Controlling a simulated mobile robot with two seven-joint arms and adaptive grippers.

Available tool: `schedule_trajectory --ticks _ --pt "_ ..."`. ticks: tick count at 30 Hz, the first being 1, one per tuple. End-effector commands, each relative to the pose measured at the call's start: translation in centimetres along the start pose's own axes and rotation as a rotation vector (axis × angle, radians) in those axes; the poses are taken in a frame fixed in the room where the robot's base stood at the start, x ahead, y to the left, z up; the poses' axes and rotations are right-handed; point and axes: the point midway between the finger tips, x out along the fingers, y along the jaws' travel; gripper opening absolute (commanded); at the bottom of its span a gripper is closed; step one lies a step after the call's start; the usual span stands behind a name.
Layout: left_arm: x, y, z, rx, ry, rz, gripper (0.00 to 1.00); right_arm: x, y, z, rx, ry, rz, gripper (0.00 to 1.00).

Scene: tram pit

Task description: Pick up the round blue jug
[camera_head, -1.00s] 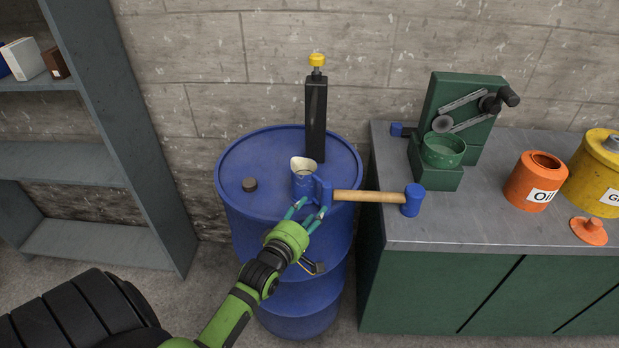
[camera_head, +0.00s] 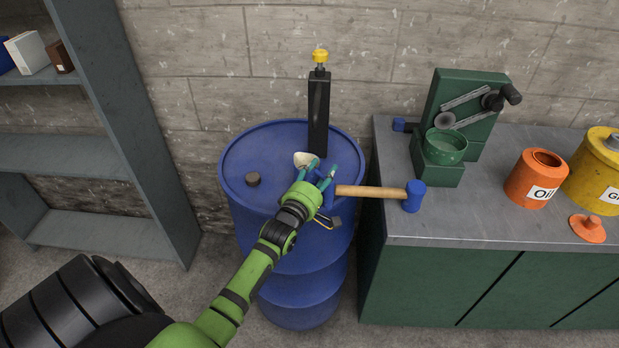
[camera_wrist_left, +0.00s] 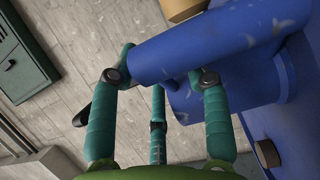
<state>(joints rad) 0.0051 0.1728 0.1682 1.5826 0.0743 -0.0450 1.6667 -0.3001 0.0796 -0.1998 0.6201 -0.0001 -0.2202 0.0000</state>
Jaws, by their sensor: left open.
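The round blue jug (camera_head: 302,160) stands on the blue barrel (camera_head: 240,155), its pale opening facing up. My left gripper (camera_head: 321,172) is open in front of it and to its right, and its fingers and wrist hide most of the jug's body. In the left wrist view, blue scratched surfaces (camera_wrist_left: 210,45) fill the space beyond and between the teal fingertips (camera_wrist_left: 160,77). I cannot tell whether any finger touches them. My right gripper is in no view.
A black post (camera_head: 318,115) with a yellow knob stands close behind the jug. A blue-headed mallet (camera_head: 372,192) reaches from beside my gripper over the workbench edge. A dark cap (camera_head: 252,179) sits on the barrel's left. The workbench (camera_head: 470,215) holds a green machine (camera_head: 465,110) and an orange can (camera_head: 532,175).

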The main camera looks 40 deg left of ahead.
Motion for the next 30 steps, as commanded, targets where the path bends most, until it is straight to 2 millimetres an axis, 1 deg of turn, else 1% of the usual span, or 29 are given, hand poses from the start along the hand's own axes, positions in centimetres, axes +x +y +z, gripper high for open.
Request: schedule_trajectory --ticks 1,2,3,4,5,14,17,20,27,30 --pt "0.0 0.0 0.0 0.0 0.0 0.0 0.44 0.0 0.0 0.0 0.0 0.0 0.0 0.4" --pt "0.0 0.0 0.0 0.0 0.0 0.0 0.32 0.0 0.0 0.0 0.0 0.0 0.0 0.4" --pt "0.0 0.0 0.0 0.001 0.0 0.0 0.16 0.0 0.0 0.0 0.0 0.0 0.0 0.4" --pt "0.0 0.0 0.0 0.001 0.0 0.0 0.04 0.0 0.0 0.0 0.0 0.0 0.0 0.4" --pt "0.0 0.0 0.0 0.001 0.0 -0.001 0.0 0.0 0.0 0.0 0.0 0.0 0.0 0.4" --pt "0.0 0.0 0.0 0.0 0.0 0.0 0.0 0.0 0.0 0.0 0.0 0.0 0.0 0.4" --pt "0.0 0.3 0.0 0.0 0.0 0.001 0.0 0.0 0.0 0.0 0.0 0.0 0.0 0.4" --pt "0.0 1.5 0.0 0.0 0.0 0.003 0.0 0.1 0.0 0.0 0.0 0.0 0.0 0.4" --pt "0.0 6.5 0.0 0.0 0.0 0.01 0.0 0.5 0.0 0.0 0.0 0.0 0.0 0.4" --pt "0.0 8.2 0.0 0.0 0.0 0.009 0.0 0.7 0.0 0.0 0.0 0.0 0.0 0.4"
